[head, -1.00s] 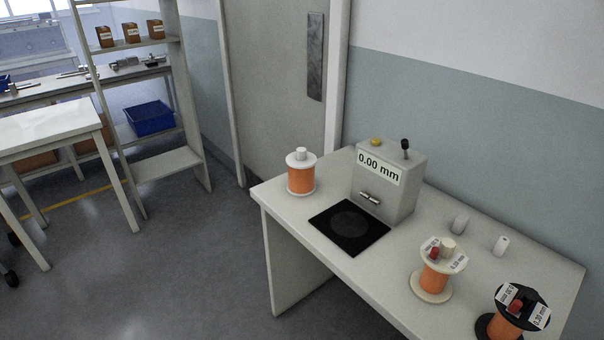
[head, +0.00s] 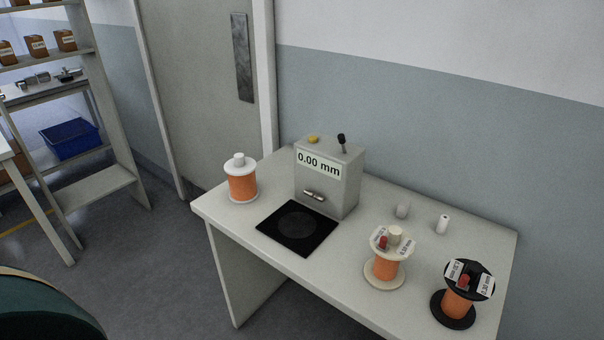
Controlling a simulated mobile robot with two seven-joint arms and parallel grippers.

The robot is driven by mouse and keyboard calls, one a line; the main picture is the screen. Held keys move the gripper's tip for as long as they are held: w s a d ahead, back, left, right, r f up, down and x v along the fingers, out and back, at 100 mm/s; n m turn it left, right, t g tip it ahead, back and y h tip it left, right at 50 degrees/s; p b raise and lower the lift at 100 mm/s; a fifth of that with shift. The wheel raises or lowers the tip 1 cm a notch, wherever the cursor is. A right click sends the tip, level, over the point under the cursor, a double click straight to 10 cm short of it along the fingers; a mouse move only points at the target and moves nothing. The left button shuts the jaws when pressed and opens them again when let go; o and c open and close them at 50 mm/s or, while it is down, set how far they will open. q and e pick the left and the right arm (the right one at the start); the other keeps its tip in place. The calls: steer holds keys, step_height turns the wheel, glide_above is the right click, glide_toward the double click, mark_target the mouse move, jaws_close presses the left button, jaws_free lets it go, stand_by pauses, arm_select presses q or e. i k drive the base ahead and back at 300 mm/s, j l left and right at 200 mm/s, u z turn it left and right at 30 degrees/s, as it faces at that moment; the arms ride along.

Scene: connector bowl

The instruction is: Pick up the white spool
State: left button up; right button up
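The white spool (head: 241,180), wound with orange wire, stands upright on the left end of the white table (head: 213,209), left of the measuring device. A white knob sticks up from its top flange. A cream spool (head: 386,262) with labels and a red piece on top stands on the right part of the table. A black spool (head: 460,298) with labels and a red piece stands further right. Neither of my grippers shows in the head view.
A grey measuring device (head: 329,178) reading 0.00 mm stands behind a black pad (head: 297,228). A shelf rack with a blue bin (head: 69,139) is at the left.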

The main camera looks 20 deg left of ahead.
mark_target(240, 170)
steer(key=j+z, duration=0.9)
steer(key=k+j+z, duration=0.15)
steer(key=j, duration=0.2)
steer(key=k+j+z, duration=0.2)
steer(key=j, duration=0.15)
steer(key=j+z, duration=0.15)
steer(key=j, duration=0.2)
steer(key=k+j, duration=0.2)
steer(key=j, duration=0.15)
steer(key=k+j+z, duration=0.1)
steer(key=j, duration=0.25)
steer(key=k+j+z, duration=0.1)
steer(key=k+j, duration=0.15)
